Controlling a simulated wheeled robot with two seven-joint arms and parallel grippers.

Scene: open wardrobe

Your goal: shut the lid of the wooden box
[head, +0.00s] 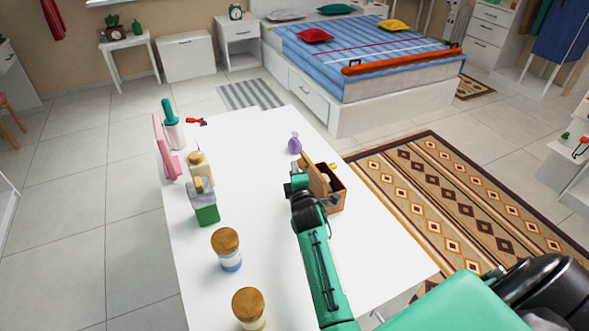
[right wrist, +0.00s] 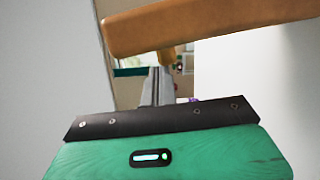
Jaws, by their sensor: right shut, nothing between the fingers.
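The wooden box (head: 337,199) stands on the white table, right of its middle. Its lid (head: 318,180) is open, standing tilted up on the box's left side. Something small and pale shows by the box opening. My right gripper (head: 300,184) is close against the left, outer side of the lid in the head view; its fingertips are hard to make out there. In the right wrist view the shut, empty fingers (right wrist: 159,86) point toward a brown wooden panel (right wrist: 200,25), which looks like the lid. I cannot tell whether they touch. My left gripper is not in view.
A purple bottle (head: 295,143) stands behind the box on the white table (head: 250,190). Jars (head: 226,249), a green-and-grey box (head: 203,206) and a pink item (head: 165,150) line the left side. The table between them and my arm is clear.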

